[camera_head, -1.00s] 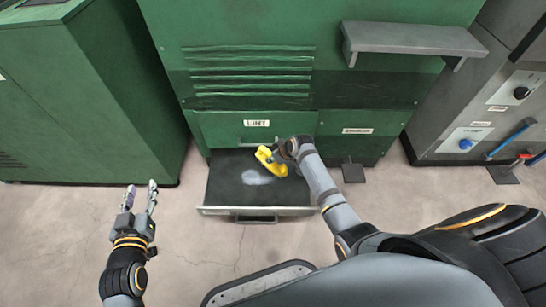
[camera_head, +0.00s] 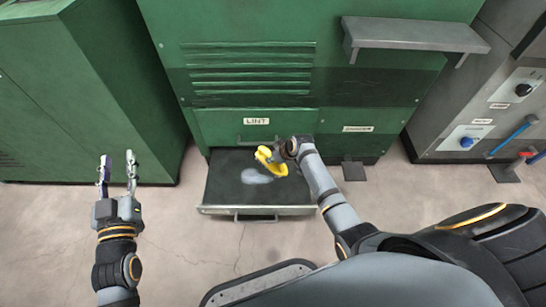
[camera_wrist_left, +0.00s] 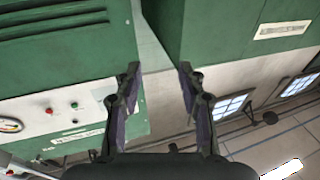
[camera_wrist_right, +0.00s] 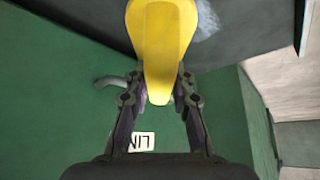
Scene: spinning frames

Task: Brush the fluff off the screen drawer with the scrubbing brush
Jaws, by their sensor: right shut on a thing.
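The screen drawer (camera_head: 225,190) is pulled out below the panel labelled LINT, its dark screen facing up. A pale patch of fluff (camera_head: 256,176) lies near the middle of the screen; a bit of it also shows in the right wrist view (camera_wrist_right: 207,20). My right gripper (camera_head: 287,152) is shut on the yellow scrubbing brush (camera_head: 268,160) above the drawer, just up and right of the fluff. The brush fills the top middle of the right wrist view (camera_wrist_right: 160,45); its bristles are hidden there. My left gripper (camera_head: 118,172) is open and empty, left of the drawer.
The green machine (camera_head: 250,60) rises behind the drawer, with a grey shelf (camera_head: 415,37) at upper right. Another green cabinet (camera_head: 90,100) stands at left. A grey unit with blue and red handles (camera_head: 515,137) stands at right. The floor (camera_head: 190,235) before the drawer is clear.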

